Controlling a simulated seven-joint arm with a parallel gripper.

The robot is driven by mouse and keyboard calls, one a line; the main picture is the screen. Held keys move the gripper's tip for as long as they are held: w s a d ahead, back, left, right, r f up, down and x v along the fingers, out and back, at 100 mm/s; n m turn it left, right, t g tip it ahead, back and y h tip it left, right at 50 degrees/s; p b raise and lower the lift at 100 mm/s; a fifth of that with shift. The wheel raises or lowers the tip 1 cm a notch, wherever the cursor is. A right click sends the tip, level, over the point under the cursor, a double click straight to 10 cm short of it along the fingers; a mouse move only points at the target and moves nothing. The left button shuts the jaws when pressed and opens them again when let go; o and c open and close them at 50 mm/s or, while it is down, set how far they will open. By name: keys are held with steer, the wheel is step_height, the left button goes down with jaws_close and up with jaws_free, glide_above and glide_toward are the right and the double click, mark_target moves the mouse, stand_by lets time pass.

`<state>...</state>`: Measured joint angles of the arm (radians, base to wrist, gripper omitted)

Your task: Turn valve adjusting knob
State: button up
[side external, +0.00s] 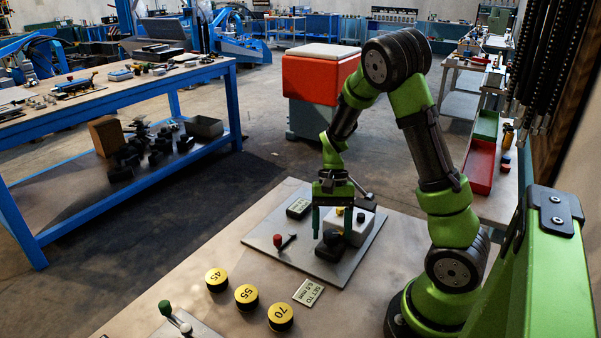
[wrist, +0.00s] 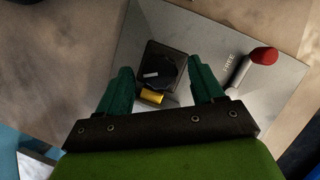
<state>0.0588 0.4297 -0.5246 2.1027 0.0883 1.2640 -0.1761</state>
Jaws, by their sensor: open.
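A round black knob (wrist: 167,66) with a small pale mark shows in the wrist view, on a dark square block. In the side view a black knob (side external: 333,237) sits low at the front of a pale box (side external: 358,228) on a grey plate (side external: 318,268). My gripper (side external: 332,233) points down over it, its two green fingers apart. In the wrist view my gripper (wrist: 159,72) is open, with the knob beyond and between the fingertips. I cannot tell whether either finger touches it. A sign (side external: 308,292) reads "SET TO 6.0 mm".
A red-ended lever (side external: 280,242) stands on the plate, left of my gripper; a small display (side external: 298,208) is behind it. Yellow discs marked 45 (side external: 216,279), 55 (side external: 246,296) and 70 (side external: 281,316) lie in front. A green-ended lever (side external: 166,309) is at front left.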

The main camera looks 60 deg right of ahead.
steer(key=shift+a+f, duration=0.1)
steer(key=shift+f, duration=0.1)
steer(key=c, duration=1.1)
steer(key=shift+o, duration=0.2)
steer(key=shift+s+m, duration=0.1)
steer(key=shift+m, duration=0.3)
steer(key=m+t, duration=0.1)
steer(key=m, duration=0.1)
steer(key=m+t, duration=0.1)
steer(key=m, duration=0.1)
steer(key=shift+s+m+y, duration=0.1)
steer(key=shift+m+y, duration=0.2)
steer(key=shift+m, duration=0.1)
steer(key=m+t, duration=0.2)
steer(key=m, duration=0.4)
steer(key=shift+s, duration=0.15)
steer(key=shift+t, duration=0.3)
